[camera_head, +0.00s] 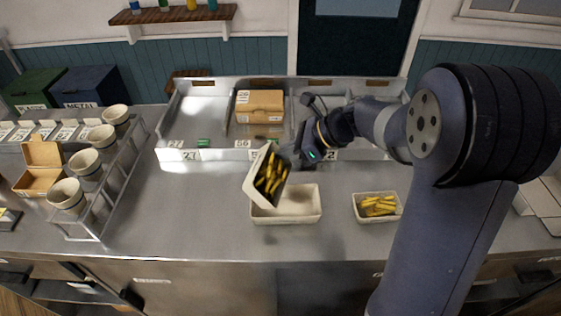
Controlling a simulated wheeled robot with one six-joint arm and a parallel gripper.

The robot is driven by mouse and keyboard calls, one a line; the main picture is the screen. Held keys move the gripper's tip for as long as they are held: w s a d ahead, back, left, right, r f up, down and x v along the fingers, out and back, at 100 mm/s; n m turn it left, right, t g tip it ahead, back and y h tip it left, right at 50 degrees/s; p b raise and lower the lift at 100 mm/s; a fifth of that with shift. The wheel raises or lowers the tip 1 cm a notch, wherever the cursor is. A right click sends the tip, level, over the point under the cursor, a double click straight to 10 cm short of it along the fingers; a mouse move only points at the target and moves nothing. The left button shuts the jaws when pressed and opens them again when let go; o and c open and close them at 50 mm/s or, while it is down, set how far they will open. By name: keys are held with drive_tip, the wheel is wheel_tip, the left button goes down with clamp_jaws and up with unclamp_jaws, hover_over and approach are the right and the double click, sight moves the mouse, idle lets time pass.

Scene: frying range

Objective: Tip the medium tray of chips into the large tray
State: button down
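My gripper (287,157) is at the end of the arm reaching in from the right. A smaller tray of chips (401,210) stands on the counter to the right.
A divided metal rack (195,125) with number labels stands behind, holding a brown carton (259,103). A rack of cups (88,166) and an open carton (40,170) are at left. Counter (190,210) left of the trays is clear.

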drive_tip(key=y+b, duration=0.1)
drive_tip(key=b, duration=0.1)
drive_tip(key=d+f+y+b, duration=0.1)
drive_tip(key=y+b, duration=0.1)
drive_tip(key=b, duration=0.1)
drive_tip(key=shift+t, duration=0.3)
drive_tip(key=y+b, duration=0.2)
drive_tip(key=d+y+b, duration=0.1)
drive_tip(key=b, duration=0.1)
drive_tip(key=shift+s+f+n, duration=0.2)
drive_tip(key=shift+f+n, duration=0.1)
drive_tip(key=shift+d+t+y+b, duration=0.3)
drive_tip(key=shift+y+b, duration=0.4)
drive_tip(key=shift+y, duration=0.1)
drive_tip(key=shift+s+r, duration=0.1)
drive_tip(key=shift+d+r, duration=0.15)
